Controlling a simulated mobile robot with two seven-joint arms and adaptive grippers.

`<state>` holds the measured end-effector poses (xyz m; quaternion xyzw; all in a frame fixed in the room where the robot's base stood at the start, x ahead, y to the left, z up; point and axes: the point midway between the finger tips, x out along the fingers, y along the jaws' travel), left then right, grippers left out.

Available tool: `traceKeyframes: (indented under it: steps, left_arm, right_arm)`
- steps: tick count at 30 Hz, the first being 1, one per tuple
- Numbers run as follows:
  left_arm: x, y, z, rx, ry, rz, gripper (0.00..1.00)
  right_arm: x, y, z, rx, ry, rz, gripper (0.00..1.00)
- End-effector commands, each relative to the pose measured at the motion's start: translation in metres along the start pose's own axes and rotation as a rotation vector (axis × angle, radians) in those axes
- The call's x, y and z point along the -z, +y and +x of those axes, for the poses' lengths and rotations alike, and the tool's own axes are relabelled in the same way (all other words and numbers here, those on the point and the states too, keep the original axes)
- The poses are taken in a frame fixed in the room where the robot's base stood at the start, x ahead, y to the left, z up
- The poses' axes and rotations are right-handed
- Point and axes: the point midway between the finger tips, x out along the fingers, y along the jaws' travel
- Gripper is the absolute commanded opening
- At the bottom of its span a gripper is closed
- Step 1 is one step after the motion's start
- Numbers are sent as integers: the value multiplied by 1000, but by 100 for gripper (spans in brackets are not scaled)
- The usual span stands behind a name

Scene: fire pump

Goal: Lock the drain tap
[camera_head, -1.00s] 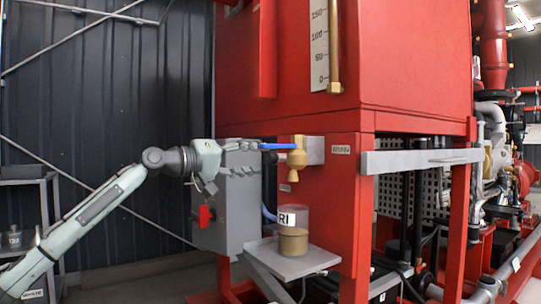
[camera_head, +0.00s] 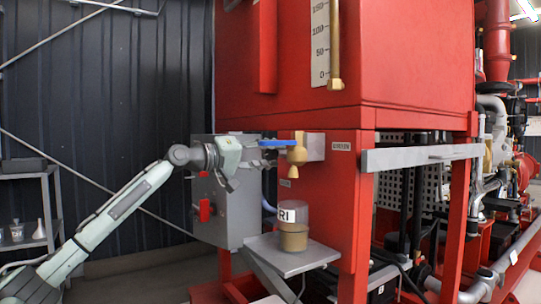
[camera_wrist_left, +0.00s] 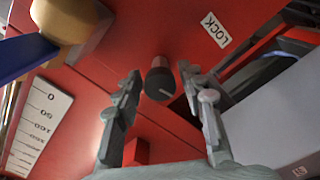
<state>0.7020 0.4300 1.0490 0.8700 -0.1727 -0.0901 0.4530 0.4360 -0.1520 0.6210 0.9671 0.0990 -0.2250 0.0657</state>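The drain tap (camera_head: 297,152) is a brass fitting on the red frame, with a blue lever (camera_head: 279,143) pointing left. In the left wrist view the brass body (camera_wrist_left: 70,18) and blue lever (camera_wrist_left: 18,58) show at upper left. A dark round knob with a pale mark (camera_wrist_left: 159,84) stands out from the red panel beside a white LOCK label (camera_wrist_left: 215,30). My left gripper (camera_head: 250,168) is just below and left of the lever. In the wrist view its fingers (camera_wrist_left: 160,75) are spread on either side of the knob; contact cannot be told. My right gripper is out of view.
A grey control box (camera_head: 232,215) with a red switch stands behind the gripper. A clear jar (camera_head: 294,228) of brown liquid sits on a grey shelf (camera_head: 290,260) below the tap. The red tank (camera_head: 390,55) rises above. A rack (camera_head: 45,195) stands at left.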

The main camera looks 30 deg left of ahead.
Motion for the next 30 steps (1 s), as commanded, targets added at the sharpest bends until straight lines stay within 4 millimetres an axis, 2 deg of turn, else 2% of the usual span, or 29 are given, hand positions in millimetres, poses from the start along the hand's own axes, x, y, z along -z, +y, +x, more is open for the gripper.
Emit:
traceKeyframes:
  steps: [1,6,9,20,30]
  left_arm:
    - [0,0,0,0,0,0,30]
    - [0,0,0,0,0,0,9]
    - [0,0,0,0,0,0,0]
    - [0,0,0,-1,-1,66,0]
    - [0,0,0,-2,0,324,0]
  right_arm:
    - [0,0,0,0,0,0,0]
    - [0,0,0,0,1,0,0]
    - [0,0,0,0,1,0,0]
    - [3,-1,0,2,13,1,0]
    - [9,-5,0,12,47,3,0]
